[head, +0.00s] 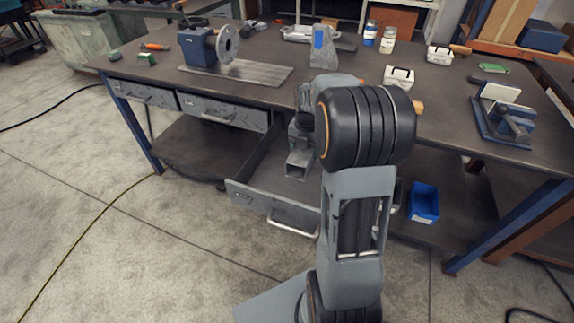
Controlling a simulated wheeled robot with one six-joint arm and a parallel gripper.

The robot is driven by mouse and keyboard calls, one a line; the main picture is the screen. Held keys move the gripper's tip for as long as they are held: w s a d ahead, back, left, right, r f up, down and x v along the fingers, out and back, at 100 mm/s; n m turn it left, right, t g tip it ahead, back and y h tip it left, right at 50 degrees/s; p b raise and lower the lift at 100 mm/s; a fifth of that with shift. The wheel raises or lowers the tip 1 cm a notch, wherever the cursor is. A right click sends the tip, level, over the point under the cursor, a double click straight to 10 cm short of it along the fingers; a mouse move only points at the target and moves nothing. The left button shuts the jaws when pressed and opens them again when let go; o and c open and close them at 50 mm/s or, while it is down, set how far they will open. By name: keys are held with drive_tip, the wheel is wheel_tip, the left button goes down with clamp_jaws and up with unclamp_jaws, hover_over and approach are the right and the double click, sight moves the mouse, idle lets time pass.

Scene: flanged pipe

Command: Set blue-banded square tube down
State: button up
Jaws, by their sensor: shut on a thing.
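A grey square tube (298,164) shows in the head view, its open end facing me. It is just below my gripper (301,132), over the pulled-out drawer (270,207) under the workbench. My gripper is shut on the tube. I cannot make out a blue band on the visible part. I cannot tell whether the tube touches the drawer floor.
The workbench (268,92) carries a blue flange fixture (200,47), a grey block with a blue face (322,47), white boxes (398,77) and a blue vise-like tool (505,120). A blue bin (423,203) sits on the lower shelf. My arm covers the drawer's right side.

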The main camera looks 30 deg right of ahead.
drive_tip(key=w+a+f, duration=0.1)
drive_tip(key=w+f, duration=0.1)
drive_tip(key=w+a+f, duration=0.1)
drive_tip(key=w+f, duration=0.1)
drive_tip(key=w+a+f, duration=0.1)
drive_tip(key=w+f, duration=0.1)
drive_tip(key=shift+w+a+f+b, duration=0.15)
drive_tip(key=shift+w+f+b, duration=0.1)
drive_tip(key=shift+f+b, duration=0.15)
drive_tip(key=shift+w+a+f, duration=0.1)
drive_tip(key=shift+w+f, duration=0.05)
drive_tip(key=shift+f, duration=1.55)
drive_tip(key=shift+f+b, duration=0.1)
drive_tip(key=shift+b, duration=0.2)
drive_tip(key=o, duration=1.2)
drive_tip(key=shift+f, duration=0.1)
drive_tip(key=shift+o, duration=0.2)
